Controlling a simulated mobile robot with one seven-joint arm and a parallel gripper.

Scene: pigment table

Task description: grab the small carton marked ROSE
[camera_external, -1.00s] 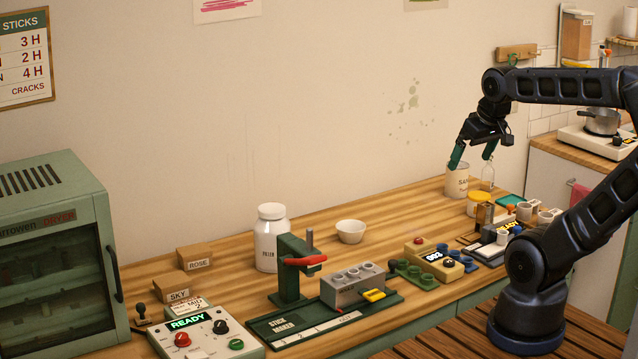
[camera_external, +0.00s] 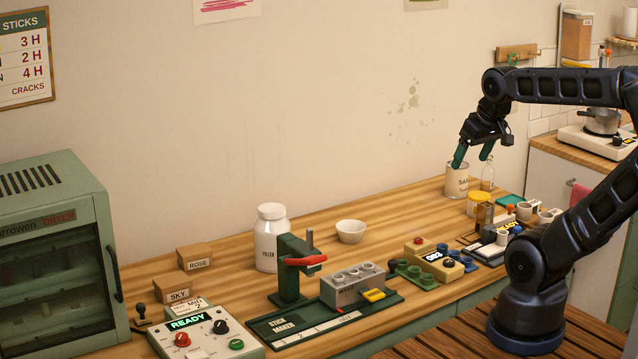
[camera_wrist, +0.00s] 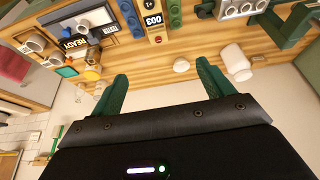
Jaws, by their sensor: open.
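The small brown carton marked ROSE (camera_external: 196,256) stands on the table at the left, behind the carton marked SKY (camera_external: 172,291) and right of the dryer. My gripper (camera_external: 472,160) is at the far right end of the table, above the can, a long way from the ROSE carton. Its two green fingers are apart and nothing is between them. The fingers also show in the wrist view (camera_wrist: 162,92), apart. The ROSE carton cannot be made out in the wrist view.
A white FILLER jar (camera_external: 270,240), a green press (camera_external: 291,268) and a white bowl (camera_external: 351,231) stand between my gripper and the cartons. The green dryer (camera_external: 50,215) stands at the left. A READY control box (camera_external: 205,335) is in front of the cartons.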

